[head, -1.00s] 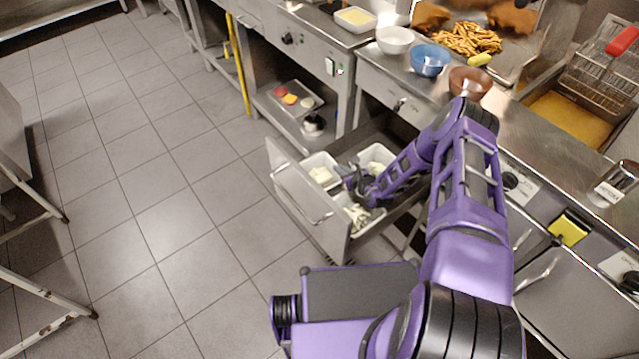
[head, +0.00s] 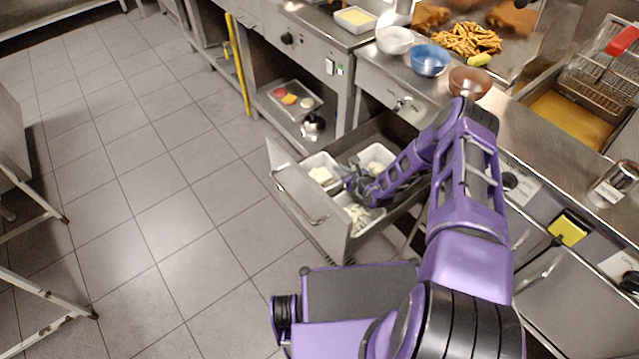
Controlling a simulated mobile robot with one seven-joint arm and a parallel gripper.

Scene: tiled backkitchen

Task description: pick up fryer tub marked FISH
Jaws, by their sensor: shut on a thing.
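An open drawer (head: 292,196) holds several white tubs with pale food in them. One tub (head: 319,173) is at the left, one (head: 375,158) is at the back, and one (head: 362,216) is at the front right. My gripper (head: 352,182) is down in the drawer among the tubs, shut on a tub. I cannot tell which tub from this view, as the arm hides part of them. No FISH marking is readable.
The counter above holds a white bowl (head: 394,40), a blue bowl (head: 430,60) and a brown bowl (head: 469,82). A fryer with oil (head: 570,118) is at the right. A tray (head: 295,98) sits on the shelf to the left.

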